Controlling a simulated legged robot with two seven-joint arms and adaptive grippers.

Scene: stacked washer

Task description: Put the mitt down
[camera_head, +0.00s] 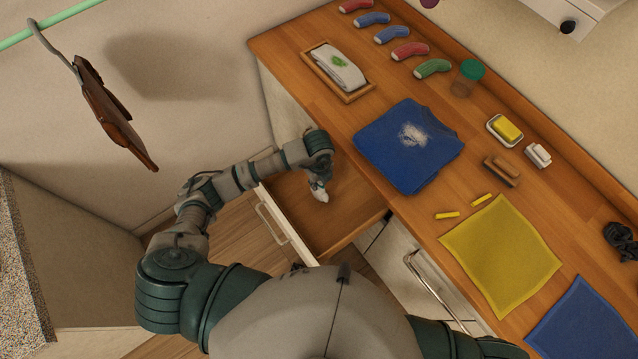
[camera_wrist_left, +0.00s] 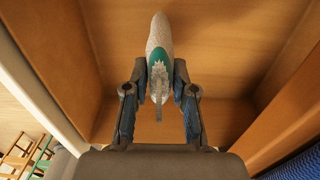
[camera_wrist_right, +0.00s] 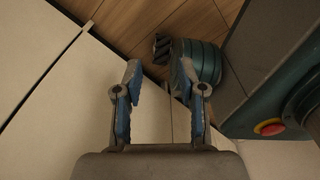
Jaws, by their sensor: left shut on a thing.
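A small grey-white thing with a teal patch, which I take to be the mitt (camera_wrist_left: 160,38), is between the fingers of my left gripper (camera_wrist_left: 157,73). It also shows as a pale shape below my left wrist in the head view (camera_head: 319,192). My left gripper is shut on its near end, with the far end pointing away from the wrist. Both are over or inside the open wooden drawer (camera_head: 345,222); I cannot tell whether the mitt touches its floor. My right gripper (camera_wrist_right: 158,75) is open and empty beside pale cabinet fronts.
The worktop (camera_head: 300,38) holds a folded blue shirt (camera_head: 405,150), a wooden tray (camera_head: 316,66) with white cloth, several socks, a green-lidded jar (camera_head: 466,80), a brush (camera_head: 503,168) and a yellow cloth (camera_head: 505,255). A brown item (camera_head: 112,112) hangs at left. Much of the drawer is clear.

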